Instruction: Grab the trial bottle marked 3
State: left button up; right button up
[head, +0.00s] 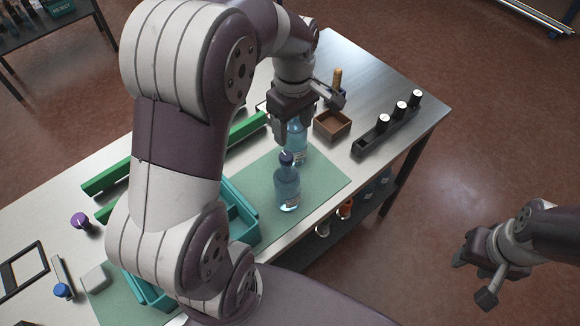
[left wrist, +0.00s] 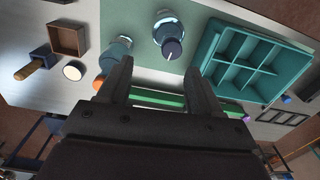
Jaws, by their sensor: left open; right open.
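Two clear blue bottles with dark caps stand on a green mat (head: 325,180). The nearer bottle (head: 287,190) has a small label low on its side; its marking is too small to read. The farther bottle (head: 297,149) is partly hidden behind my left gripper (head: 293,130), so I cannot tell which is marked 3. In the left wrist view, one bottle (left wrist: 168,33) lies ahead between the finger lines, and the other (left wrist: 117,48) is just beyond the left finger. My left gripper is open and empty above the mat. My right gripper (head: 474,272) is open, off the table's right side.
A teal divided tray (head: 243,232) is left of the bottles, partly behind my arm. A wooden box (head: 333,124) and a black rack (head: 365,143) with white-topped items stand to the right. Green rails (head: 105,180) lie at left. More bottles sit on the lower shelf.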

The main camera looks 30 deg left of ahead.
aim_at(286, 156)
pick_arm(q)
jog(key=f, duration=0.2)
jog(key=s+f, duration=0.1)
jog(key=f, duration=0.1)
jog(key=s+f+p, duration=0.1)
jog(key=f, duration=0.1)
jog(key=shift+s+a, duration=0.2)
jog(key=shift+a, duration=0.05)
jog(key=f, duration=0.1)
jog(key=f+p, duration=0.1)
jog(key=f, duration=0.1)
jog(key=f+p, duration=0.1)
jog(key=f, duration=0.1)
jog(key=shift+w+a+f, duration=0.15)
jog(key=shift+w, duration=0.25)
jog(key=shift+f, duration=0.1)
jog(key=shift+s, duration=0.2)
jog(key=shift+c, duration=1.2)
grip_shut()
pick_arm(e)
jog(key=shift+s+a+r, duration=0.1)
jog(key=shift+s+r, duration=0.25)
jog(key=shift+r, duration=0.2)
jog(key=shift+s+r, duration=0.35)
jog(key=shift+r, duration=0.2)
